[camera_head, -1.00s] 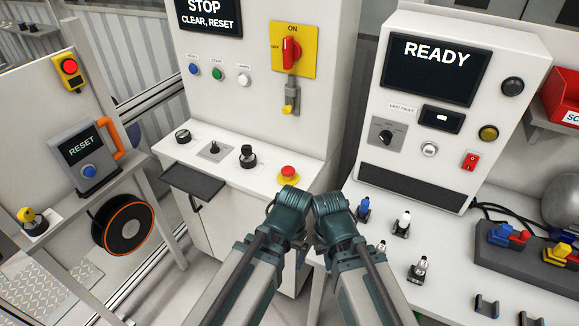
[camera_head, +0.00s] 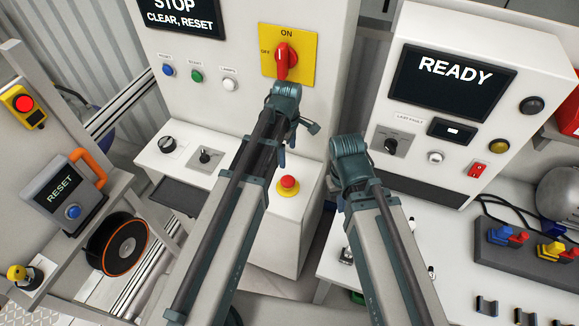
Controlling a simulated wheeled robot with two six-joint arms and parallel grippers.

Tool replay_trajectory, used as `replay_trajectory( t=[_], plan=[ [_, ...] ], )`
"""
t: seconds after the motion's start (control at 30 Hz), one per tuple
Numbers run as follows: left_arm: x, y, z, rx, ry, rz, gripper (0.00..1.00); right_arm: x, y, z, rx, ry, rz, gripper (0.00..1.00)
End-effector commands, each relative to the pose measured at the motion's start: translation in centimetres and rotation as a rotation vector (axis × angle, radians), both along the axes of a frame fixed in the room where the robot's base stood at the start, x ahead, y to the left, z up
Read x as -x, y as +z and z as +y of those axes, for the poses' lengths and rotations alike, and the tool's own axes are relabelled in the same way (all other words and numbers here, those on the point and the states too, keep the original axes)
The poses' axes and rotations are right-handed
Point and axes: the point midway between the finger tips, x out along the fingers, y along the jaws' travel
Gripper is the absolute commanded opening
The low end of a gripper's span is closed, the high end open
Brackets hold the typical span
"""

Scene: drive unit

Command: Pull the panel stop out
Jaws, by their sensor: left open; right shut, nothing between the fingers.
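The panel stop (camera_head: 288,184) is a red mushroom button on a yellow base on the console's sloping ledge, below the ON/OFF switch. My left gripper (camera_head: 286,148) hangs above and behind it in the picture, in front of the console face, with its fingers pointing down. It is open and looks apart from the button. My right gripper (camera_head: 341,203) is to the right of the button, over the gap between the console and the bench. It is shut and empty, mostly hidden behind its own wrist.
A red rotary switch (camera_head: 286,62) on a yellow plate is just above my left wrist. The console screen (camera_head: 180,14) reads STOP CLEAR, RESET. A joystick (camera_head: 205,156) and knob (camera_head: 167,145) stand left on the ledge. The READY cabinet (camera_head: 545,70) is at right.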

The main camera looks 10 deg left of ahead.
Motion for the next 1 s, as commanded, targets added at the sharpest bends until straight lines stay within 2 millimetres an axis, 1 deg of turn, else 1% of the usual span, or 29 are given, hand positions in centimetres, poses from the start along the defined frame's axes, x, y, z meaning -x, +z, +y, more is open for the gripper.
replay_trajectory(
  t=[0.17,0.37,0.57,1.0],
  plan=[
    [0.0,-0.4,0.0,0.0,-0.001,0.0,0.92,0.0,-0.4,0.0,0.0,0.0,0.0,0.0],
    [0.0,-1.8,0.0,0.0,-0.003,0.0,0.92,0.0,-1.8,0.0,0.0,0.0,-0.001,0.0],
    [0.0,-4.2,0.0,0.0,-0.004,0.0,0.92,0.0,-4.2,0.0,0.001,0.0,-0.001,0.0],
    [0.0,-10.3,0.0,0.0,-0.004,0.0,0.92,0.0,-10.3,0.0,0.002,0.013,0.0,0.0]
  ],
)
